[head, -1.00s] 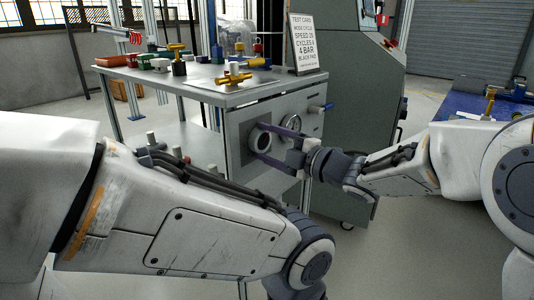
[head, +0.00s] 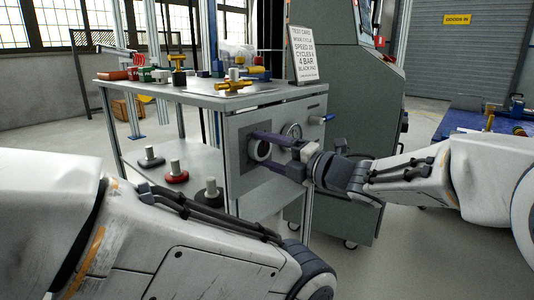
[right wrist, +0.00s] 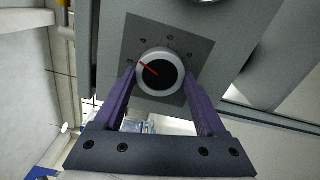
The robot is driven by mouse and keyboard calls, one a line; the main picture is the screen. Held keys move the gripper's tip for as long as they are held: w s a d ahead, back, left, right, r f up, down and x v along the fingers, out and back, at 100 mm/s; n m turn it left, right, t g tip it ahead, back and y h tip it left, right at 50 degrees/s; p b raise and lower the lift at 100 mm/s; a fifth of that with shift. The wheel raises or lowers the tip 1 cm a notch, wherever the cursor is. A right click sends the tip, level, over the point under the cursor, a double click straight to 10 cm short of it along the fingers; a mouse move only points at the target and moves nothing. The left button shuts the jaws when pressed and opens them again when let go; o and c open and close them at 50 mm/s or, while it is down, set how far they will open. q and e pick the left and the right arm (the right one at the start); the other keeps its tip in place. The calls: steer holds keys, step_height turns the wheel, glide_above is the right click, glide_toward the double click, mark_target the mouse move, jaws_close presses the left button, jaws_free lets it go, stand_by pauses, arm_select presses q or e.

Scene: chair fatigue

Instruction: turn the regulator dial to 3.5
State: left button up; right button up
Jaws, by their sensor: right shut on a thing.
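The regulator dial (head: 261,149) is a white ring with a black centre on the grey front panel of the bench. In the right wrist view the dial (right wrist: 158,72) has a red pointer aimed to the upper left, below and left of the numeral 4; the exact reading is too small to tell. My right gripper (right wrist: 158,82) has its two purple fingers shut on the dial, one on each side. It also shows in the head view (head: 266,152), reaching in from the right. My left arm crosses the lower left; its gripper is out of view.
A test card (head: 302,55) stands on the bench top (head: 215,97) among several fittings. Several weighted posts (head: 176,173) stand on the lower shelf. A grey cabinet (head: 350,110) is behind.

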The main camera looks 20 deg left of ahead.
steer(key=o, duration=1.3)
steer(key=p+v, duration=0.3)
steer(key=v, duration=0.7)
steer(key=shift+s+d+p, duration=0.1)
steer(key=shift+d+p, duration=0.15)
steer(key=shift+p, duration=0.15)
